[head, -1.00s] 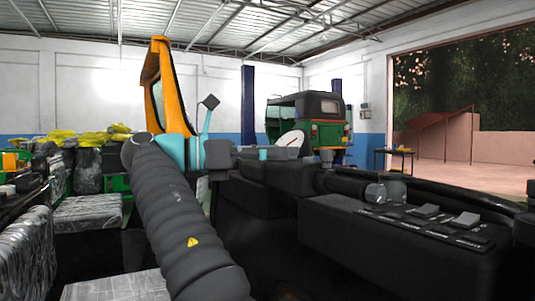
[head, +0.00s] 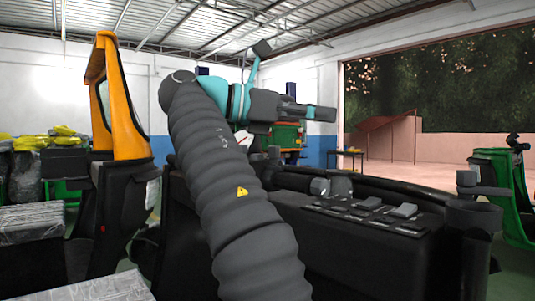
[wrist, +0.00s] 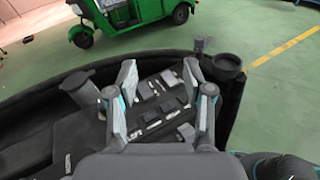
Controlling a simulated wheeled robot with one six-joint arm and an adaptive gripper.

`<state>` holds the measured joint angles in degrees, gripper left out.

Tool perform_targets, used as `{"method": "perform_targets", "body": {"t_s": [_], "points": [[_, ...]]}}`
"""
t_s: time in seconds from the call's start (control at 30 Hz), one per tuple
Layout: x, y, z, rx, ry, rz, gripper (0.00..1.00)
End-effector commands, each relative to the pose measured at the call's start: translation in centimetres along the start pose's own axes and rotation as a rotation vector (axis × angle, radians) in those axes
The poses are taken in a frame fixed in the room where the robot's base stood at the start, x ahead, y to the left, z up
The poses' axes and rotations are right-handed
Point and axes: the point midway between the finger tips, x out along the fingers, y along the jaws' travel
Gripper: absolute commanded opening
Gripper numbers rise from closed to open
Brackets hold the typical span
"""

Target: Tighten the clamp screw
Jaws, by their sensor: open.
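My gripper (head: 334,113) is held up in the air above and behind a black panel (head: 335,222) in the head view. In the wrist view my gripper (wrist: 159,65) is open, with its two fingers well apart and nothing between them. The black panel lies below the fingers, with several small grey and silver pieces (wrist: 160,100) set in it. I cannot pick out the clamp screw; no screw head or clamp is clear in either view.
A round black cup (wrist: 228,65) and a short post stand at the panel's right end. An open dark cylinder (wrist: 77,83) is at its left. A green rickshaw (wrist: 130,12) stands beyond. An orange-framed cab (head: 125,100) is at left in the head view. Green floor is clear at right.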

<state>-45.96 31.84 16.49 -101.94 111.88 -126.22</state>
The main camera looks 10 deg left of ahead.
Motion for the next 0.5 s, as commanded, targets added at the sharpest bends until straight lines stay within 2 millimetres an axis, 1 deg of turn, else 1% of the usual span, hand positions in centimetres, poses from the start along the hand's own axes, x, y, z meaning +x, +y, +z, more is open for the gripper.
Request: {"method": "perform_targets", "body": {"t_s": [0.03,0.1,0.2,0.23,0.3,0.4,0.5], "points": [[2.9,-1.3,1.0,0.007,0.034,-0.011,0.51],[6.2,-2.7,2.0,0.021,0.090,0.001,0.51],[10.1,-4.5,3.0,0.078,0.180,0.046,0.51],[11.2,-5.0,3.1,0.102,0.209,0.063,0.51],[13.1,-6.1,3.2,0.176,0.285,0.108,0.51],[14.8,-7.2,3.0,0.302,0.402,0.175,0.51],[15.2,-8.1,2.4,0.445,0.532,0.236,0.51]]}}
